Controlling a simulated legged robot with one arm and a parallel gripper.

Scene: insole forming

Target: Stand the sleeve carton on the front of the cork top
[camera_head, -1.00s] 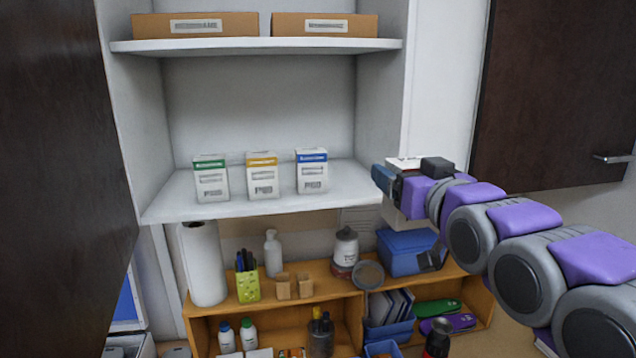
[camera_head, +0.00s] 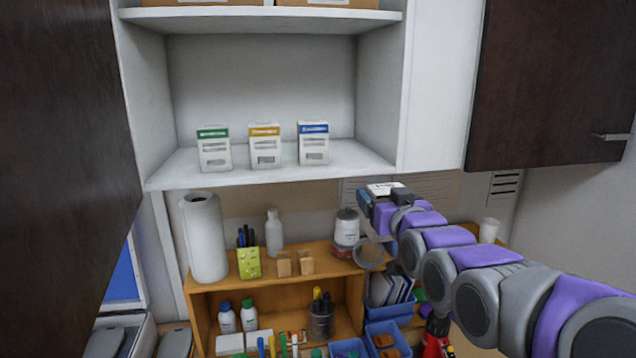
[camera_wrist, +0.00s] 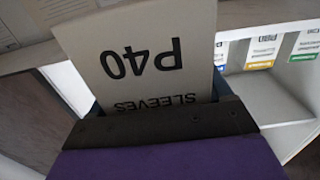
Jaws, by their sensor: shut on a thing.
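The sleeve carton (camera_wrist: 140,60) is white with "P40" and "SLEEVES" printed on it, upside down in the wrist view. My gripper (camera_wrist: 155,115) is shut on it. In the head view my gripper (camera_head: 369,205) is at the right, and only a small white part of the carton (camera_head: 381,188) shows there; the rest is hidden behind the gripper. The cork top (camera_head: 327,263) is the tan top of the low cabinet, below and left of my gripper. The carton is held in the air, apart from that top.
Three cartons, green (camera_head: 214,150), yellow (camera_head: 265,147) and blue (camera_head: 313,144), stand on the white shelf (camera_head: 175,177). A paper roll (camera_head: 205,238), pen holder (camera_head: 249,263), white bottle (camera_head: 274,234), two tan blocks (camera_head: 284,265) and a jar (camera_head: 346,228) stand on the cork top.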

